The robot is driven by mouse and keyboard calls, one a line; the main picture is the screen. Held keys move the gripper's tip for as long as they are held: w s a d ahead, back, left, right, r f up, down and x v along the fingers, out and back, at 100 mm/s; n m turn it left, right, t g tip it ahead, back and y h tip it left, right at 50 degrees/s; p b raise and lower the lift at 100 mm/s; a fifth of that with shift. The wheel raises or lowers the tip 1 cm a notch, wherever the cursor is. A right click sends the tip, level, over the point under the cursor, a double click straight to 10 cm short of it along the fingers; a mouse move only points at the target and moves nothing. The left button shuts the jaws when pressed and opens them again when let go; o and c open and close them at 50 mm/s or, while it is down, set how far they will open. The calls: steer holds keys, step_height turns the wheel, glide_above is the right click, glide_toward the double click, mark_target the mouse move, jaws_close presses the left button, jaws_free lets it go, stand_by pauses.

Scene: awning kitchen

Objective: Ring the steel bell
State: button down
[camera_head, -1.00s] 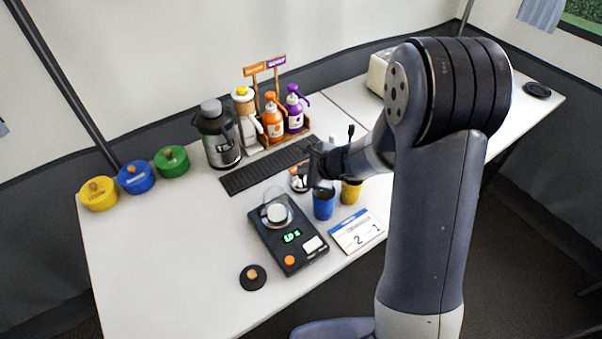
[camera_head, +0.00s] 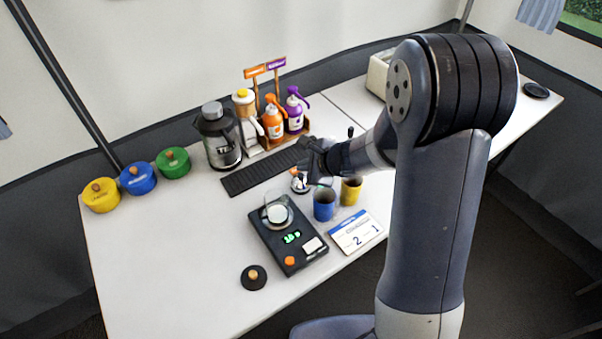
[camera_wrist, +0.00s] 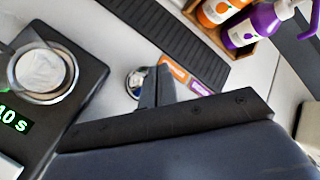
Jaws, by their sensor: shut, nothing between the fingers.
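The steel bell (camera_head: 299,184) is a small shiny thing on the table, just left of and behind the blue cup (camera_head: 324,205). It is partly hidden by my gripper (camera_head: 305,171) in the head view. In the wrist view the bell (camera_wrist: 134,82) shows as a round metal shape just left of my fingertips (camera_wrist: 158,72), which cover part of it. My gripper is shut and empty, pointing down over the bell. I cannot tell whether the fingers touch it.
A black scale (camera_head: 283,242) holding a glass dish stands at the front left. A yellow cup (camera_head: 351,191) and a calendar card (camera_head: 356,234) are at the right. A dark ribbed mat (camera_head: 258,172), a kettle (camera_head: 217,140) and pump bottles (camera_head: 273,122) stand behind.

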step_height(320, 180, up, 5)
steer(key=p, duration=0.3)
steer(key=shift+f, duration=0.2)
steer(key=shift+f, duration=0.1)
stand_by(0.3)
steer(key=shift+f+b, duration=0.6)
steer(key=shift+f, duration=0.15)
step_height(320, 180, up, 6)
steer(key=p, duration=0.6)
steer(key=shift+f+p, duration=0.2)
steer(key=shift+p, duration=0.1)
steer(key=shift+f, duration=0.1)
